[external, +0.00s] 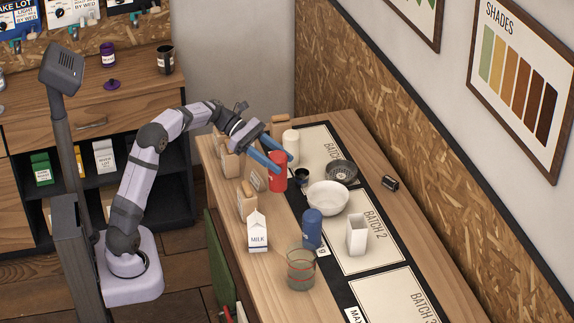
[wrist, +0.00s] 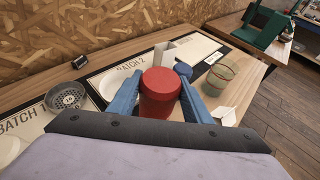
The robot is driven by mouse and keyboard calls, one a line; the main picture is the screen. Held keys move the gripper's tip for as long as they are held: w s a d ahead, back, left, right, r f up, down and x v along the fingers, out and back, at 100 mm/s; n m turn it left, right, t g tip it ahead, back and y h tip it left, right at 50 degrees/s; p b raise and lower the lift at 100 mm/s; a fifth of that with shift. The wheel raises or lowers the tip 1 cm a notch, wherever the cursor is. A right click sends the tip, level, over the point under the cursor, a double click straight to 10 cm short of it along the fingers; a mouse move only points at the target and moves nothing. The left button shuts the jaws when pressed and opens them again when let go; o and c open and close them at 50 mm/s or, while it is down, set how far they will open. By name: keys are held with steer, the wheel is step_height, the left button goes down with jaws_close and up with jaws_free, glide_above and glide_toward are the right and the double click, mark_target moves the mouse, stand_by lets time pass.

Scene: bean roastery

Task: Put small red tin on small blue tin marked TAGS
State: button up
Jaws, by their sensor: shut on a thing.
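The red tin (external: 277,172) is upright between the blue fingers of my gripper (external: 274,161), which is shut on it. It fills the middle of the wrist view (wrist: 160,98), a finger on each side. Whether its base touches the table is hard to tell. The blue tin (external: 312,229) stands upright on the table, nearer the external camera and to the right of the red tin, apart from it. In the wrist view the blue tin (wrist: 183,70) is partly hidden behind the red tin. I cannot read a TAGS marking on it.
A white bowl (external: 328,198) lies between the tins' area and the Batch 2 sheet. A white square vessel (external: 357,236) and a clear glass (external: 300,270) stand close to the blue tin. A milk carton (external: 257,232) is to its left. A dark strainer (external: 341,172) lies behind.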

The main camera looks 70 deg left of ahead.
steer(key=d+r+m+g+h+p, duration=0.1)
steer(key=d+r+m+g+p, duration=0.15)
steer(key=d+r, duration=0.6)
steer(key=d+r+m+g+h+p, duration=0.1)
steer(key=d+r+p, duration=0.35)
steer(key=d, duration=0.75)
steer(key=shift+w+a+n+t+y, duration=1.3)
steer(key=shift+w+a+n+t, duration=0.7)
steer(key=shift+w, duration=0.8)
step_height(320, 180, down, 11)
steer(key=shift+d+r, duration=0.2)
steer(key=shift+d, duration=0.05)
steer(key=shift+f, duration=0.1)
steer(key=o, duration=1.4)
steer(key=shift+f, duration=0.1)
steer(key=shift+c, duration=0.2)
